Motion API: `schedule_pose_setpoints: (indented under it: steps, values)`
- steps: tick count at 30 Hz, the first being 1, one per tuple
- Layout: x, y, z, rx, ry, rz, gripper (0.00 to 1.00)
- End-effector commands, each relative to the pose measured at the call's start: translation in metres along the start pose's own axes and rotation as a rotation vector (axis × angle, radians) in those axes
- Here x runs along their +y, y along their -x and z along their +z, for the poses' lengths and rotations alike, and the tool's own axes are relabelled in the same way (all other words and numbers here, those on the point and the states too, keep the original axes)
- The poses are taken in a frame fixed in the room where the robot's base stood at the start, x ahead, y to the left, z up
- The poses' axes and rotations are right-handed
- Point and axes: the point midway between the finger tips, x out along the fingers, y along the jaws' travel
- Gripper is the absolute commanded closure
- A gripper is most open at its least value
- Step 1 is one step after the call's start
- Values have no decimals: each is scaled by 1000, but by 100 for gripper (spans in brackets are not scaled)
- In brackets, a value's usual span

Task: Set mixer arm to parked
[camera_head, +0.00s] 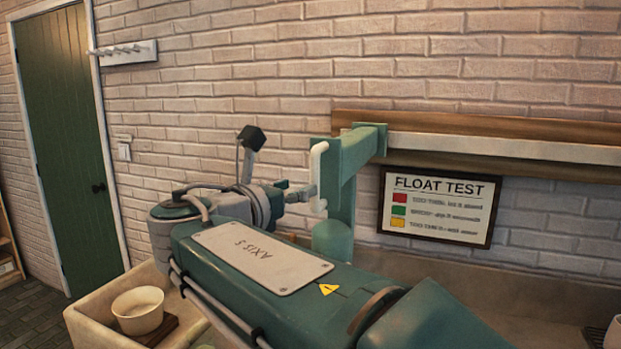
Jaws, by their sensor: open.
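The teal mixer arm (355,158) stands against the brick wall at mid-picture, with an upright column and a short head at its top right. A white vertical bar handle (318,170) is on its left side. A rounded teal part (332,240) sits at the column's foot. My gripper (303,193) is open and reaches from the left to the lower part of the handle. I cannot tell whether its fingers are around the bar or touching it. My own teal arm hides the lower part of the mixer and the counter before it.
A cream box (92,325) at the lower left holds a bowl (138,312). A FLOAT TEST sign (438,206) hangs right of the mixer, under a wooden shelf (480,125). A pale vessel (614,334) is cut off at the lower right. The counter (480,285) between is clear.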

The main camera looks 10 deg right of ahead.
Motion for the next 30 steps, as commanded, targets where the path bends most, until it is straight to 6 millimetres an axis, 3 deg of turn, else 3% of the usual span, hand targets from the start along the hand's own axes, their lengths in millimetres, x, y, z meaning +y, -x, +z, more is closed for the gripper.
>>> schedule_pose_setpoints:
  steps: [13, 24, 28, 30]
  values:
    - [8, -65, -2, -4, 6, 0, 41]
    - [6, -74, -1, -2, 4, 2, 41]
    - [8, -72, -2, -3, 5, 3, 99]
    - [8, -72, -2, -3, 5, 3, 100]
